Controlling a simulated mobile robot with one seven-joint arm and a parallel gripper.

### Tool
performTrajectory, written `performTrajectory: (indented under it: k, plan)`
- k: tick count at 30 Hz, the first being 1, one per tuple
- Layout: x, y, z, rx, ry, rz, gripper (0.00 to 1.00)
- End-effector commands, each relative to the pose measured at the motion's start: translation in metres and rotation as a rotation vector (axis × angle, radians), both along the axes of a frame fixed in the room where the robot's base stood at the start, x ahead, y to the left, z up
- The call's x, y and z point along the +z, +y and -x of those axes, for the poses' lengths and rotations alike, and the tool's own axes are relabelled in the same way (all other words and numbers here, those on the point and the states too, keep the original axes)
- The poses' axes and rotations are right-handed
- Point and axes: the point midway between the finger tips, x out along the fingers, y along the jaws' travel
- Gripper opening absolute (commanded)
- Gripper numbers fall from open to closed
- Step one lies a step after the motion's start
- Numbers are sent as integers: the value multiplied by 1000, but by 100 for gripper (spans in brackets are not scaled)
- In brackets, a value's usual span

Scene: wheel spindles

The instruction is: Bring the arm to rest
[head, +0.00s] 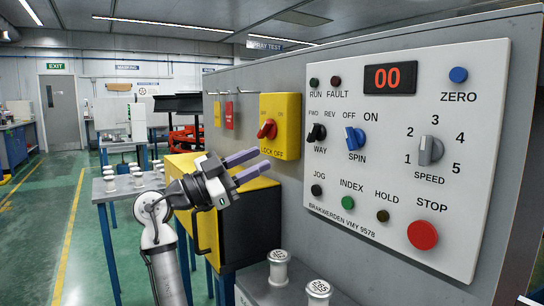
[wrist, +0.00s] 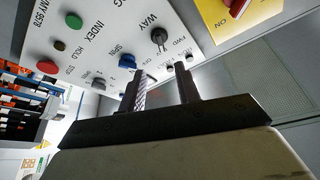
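My gripper (head: 246,166) is at the middle of the head view, at the end of my raised arm. Its two fingers point right, toward the control panel (head: 330,192), and stand apart with nothing between them. In the wrist view the fingers (wrist: 160,84) also show a gap. The fingers appear short of the panel and touch no knob. The blue SPIN knob (head: 355,138) and black WAY knob (head: 317,133) are right of the fingertips.
A yellow lock-off box (head: 284,112) with a red handle is mounted just beyond my fingertips. A yellow and black cabinet (head: 236,215) stands behind the gripper. White-topped spindles (head: 278,270) stand on a bench below the panel. Open green floor (head: 80,215) lies left.

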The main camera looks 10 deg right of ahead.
Motion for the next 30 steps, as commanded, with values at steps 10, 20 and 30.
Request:
performTrajectory:
  k: [10, 20, 30]
  plan:
    - [-3, 9, 2, 0, 0, -1, 33]
    - [9, 78, -21, 277, 64, 121, 33]
    - [37, 321, 37, 1034, -13, 595, 33]
